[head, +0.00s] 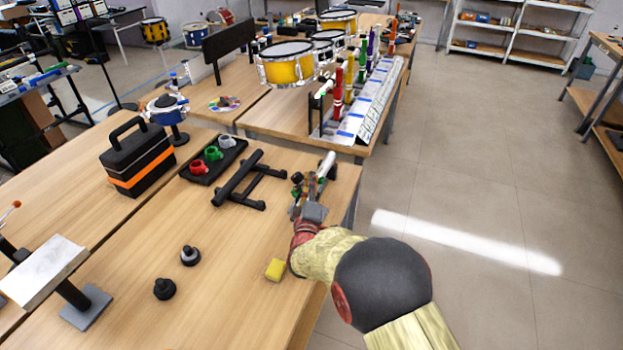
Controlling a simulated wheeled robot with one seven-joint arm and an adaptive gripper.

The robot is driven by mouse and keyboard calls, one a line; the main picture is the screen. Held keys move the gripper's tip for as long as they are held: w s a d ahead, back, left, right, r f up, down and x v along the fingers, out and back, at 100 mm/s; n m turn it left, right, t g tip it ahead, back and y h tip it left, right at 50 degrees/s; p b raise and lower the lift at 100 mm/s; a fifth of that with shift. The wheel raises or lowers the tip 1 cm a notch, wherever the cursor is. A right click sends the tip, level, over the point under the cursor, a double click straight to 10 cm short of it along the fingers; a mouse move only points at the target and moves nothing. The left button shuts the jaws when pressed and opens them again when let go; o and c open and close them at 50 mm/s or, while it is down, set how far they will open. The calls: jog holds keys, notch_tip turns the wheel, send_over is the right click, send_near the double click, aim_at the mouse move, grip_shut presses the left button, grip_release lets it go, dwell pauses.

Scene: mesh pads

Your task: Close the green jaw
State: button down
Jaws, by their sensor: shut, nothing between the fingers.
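My gripper (309,188) is at the right edge of the wooden table, reaching in from the lower right. It is shut, with nothing seen held in it. A small green part (321,186) shows right beside the fingers, close to a white cylinder (327,164) that stands tilted. This green part may be the green jaw, but it is small and partly hidden by my gripper. I cannot tell whether the jaw is open or closed, or whether my fingers touch it.
A black frame (238,180) lies left of my gripper, beside a tray (198,179) of red, green and grey cups. A yellow block (275,269) lies near my forearm. Two black knobs (190,256) and a black-orange toolbox (137,160) are farther left.

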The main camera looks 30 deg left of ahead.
jog(key=d+f+b, duration=0.2)
jog(key=d+f, duration=0.2)
jog(key=f, duration=0.2)
jog(key=shift+w+d, duration=0.3)
jog(key=shift+d, duration=0.1)
jog(key=shift+f, duration=0.15)
dwell(0.3)
